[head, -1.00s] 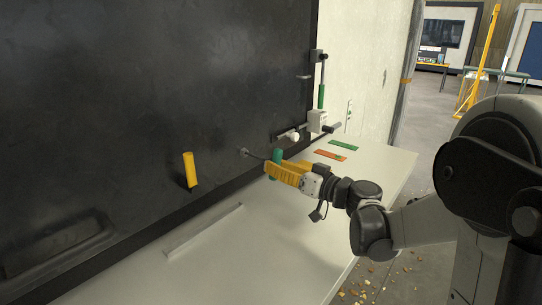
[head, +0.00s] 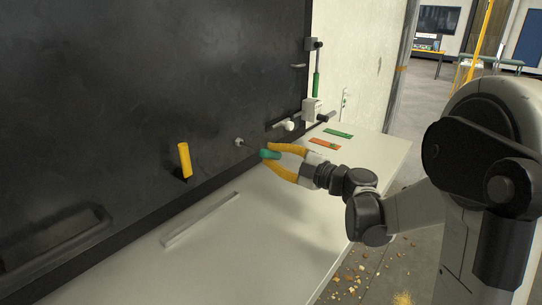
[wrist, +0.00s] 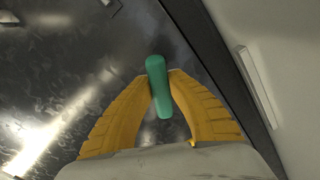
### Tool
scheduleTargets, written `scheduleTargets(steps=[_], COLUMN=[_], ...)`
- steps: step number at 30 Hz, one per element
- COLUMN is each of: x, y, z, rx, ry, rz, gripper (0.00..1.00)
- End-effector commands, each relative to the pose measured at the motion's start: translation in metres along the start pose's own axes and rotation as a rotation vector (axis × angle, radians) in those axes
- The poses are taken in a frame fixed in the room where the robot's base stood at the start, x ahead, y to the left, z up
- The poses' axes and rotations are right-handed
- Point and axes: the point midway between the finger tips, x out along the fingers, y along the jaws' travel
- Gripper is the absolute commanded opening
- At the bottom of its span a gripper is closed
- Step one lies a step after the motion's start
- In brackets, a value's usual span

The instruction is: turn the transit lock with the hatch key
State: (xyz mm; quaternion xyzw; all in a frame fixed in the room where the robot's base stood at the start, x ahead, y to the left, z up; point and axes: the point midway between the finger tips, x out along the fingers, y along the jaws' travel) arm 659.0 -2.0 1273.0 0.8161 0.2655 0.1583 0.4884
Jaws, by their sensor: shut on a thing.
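My gripper (head: 272,153), with yellow fingers, is shut on the green handle, which lies roughly level in the head view. In the wrist view the green handle (wrist: 157,80) stands between the two fingertips (wrist: 160,86) and sticks out beyond them. The shaft and fitting do not show clearly there.
A yellow handle (head: 185,160) juts from the black panel (head: 130,90) to the left. Orange (head: 325,143) and green (head: 338,132) plates lie on the pale bench (head: 260,240), otherwise mostly clear.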

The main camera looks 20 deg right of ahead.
Motion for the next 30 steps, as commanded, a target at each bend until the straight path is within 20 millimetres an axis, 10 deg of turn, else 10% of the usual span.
scheduleTargets(steps=[30], x=[-0.038], y=[0.000], z=[0.000], rx=[0.004], ry=[0.000], rz=[0.000], gripper=[0.00])
